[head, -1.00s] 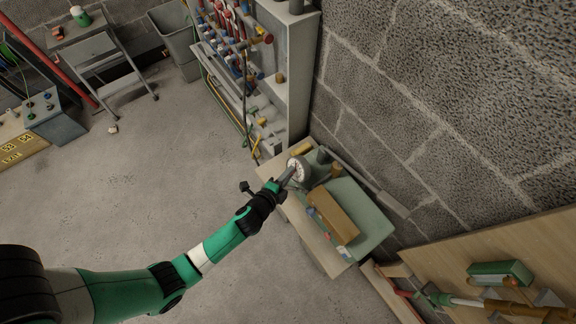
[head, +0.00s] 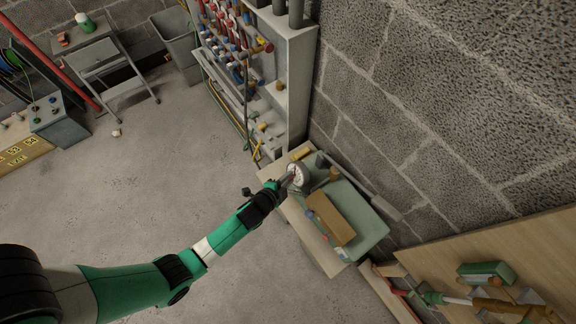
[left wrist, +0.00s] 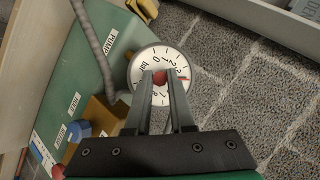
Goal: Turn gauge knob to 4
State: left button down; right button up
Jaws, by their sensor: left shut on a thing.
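The gauge (head: 299,170) has a round white dial and stands at the far end of the green panel on the bench. In the left wrist view its dial (left wrist: 150,58) shows black numbers, with 0, 1 and 2 along the top, and a red pointer (left wrist: 183,78) at the right side. My left gripper (head: 287,181) is at the dial's face. In the left wrist view its fingertips (left wrist: 160,78) are shut on the small red knob (left wrist: 160,77) at the dial's centre. My right gripper is not in view.
The green panel (head: 368,216) carries a brown block (head: 331,218) and labelled parts beside the gauge. A grey hose (left wrist: 94,45) runs close to the gauge. A block wall (head: 430,100) stands behind the bench, and a pipe rack (head: 283,85) stands beyond it. The floor is mostly clear.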

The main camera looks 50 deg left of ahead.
pick_arm(q)
jog(key=c, duration=0.8)
grip_release()
jog(key=shift+o, duration=0.2)
jog(key=p+v, duration=0.4)
jog(key=v, duration=0.7)
jog(key=shift+s+p, duration=0.3)
jog(key=shift+w+d+r, duration=0.1)
